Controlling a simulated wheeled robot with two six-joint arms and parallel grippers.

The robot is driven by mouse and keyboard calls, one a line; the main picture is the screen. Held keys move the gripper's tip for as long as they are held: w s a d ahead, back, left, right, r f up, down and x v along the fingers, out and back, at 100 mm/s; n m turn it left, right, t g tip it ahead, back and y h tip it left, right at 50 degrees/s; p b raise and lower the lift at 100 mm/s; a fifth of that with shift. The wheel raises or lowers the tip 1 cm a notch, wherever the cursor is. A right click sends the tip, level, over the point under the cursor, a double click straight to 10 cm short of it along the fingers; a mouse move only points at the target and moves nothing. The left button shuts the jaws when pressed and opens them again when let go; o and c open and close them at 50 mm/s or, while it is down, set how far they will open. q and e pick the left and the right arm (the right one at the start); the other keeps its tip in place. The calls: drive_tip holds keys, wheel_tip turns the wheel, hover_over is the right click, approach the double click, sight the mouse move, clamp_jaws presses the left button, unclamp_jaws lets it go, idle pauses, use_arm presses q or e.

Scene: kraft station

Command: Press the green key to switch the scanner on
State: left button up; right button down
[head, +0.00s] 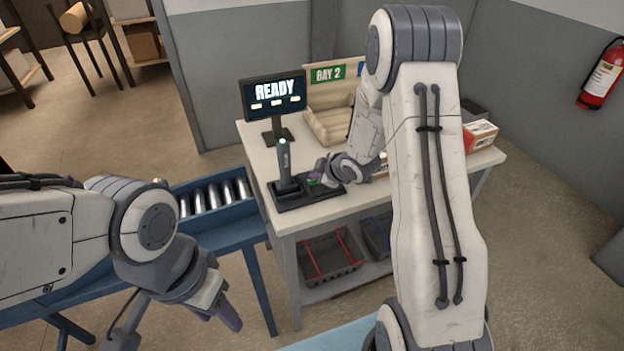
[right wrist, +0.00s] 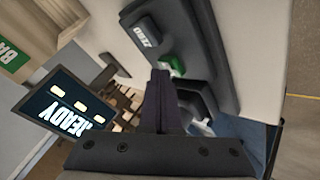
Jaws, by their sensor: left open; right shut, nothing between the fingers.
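The scanner (head: 284,162) stands upright in a black base (head: 290,203) on the white table, with a small light at its top. The green key (right wrist: 178,64) sits on the black base beside a dark key marked ZERO (right wrist: 146,33). In the head view the green key (head: 314,180) is partly covered by my right gripper (head: 319,170). My right gripper is shut and empty, and its fingertips (right wrist: 158,72) are right at the green key's edge; I cannot tell whether they touch it. My left gripper (head: 232,318) is open and empty at the lower left, away from the table.
A monitor (head: 273,97) reading READY stands at the table's back left. A beige tray (head: 331,122) stands behind, under a BAY 2 sign. A box (head: 481,136) sits at the right. A roller conveyor (head: 213,197) adjoins the table's left side. Baskets (head: 331,257) are below.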

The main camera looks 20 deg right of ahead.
sight(315, 182)
drive_tip(key=shift+r, duration=0.1)
drive_tip(key=shift+r+p, duration=0.85)
wheel_tip(315, 182, up, 5)
drive_tip(key=p, duration=0.4)
idle(0.8)
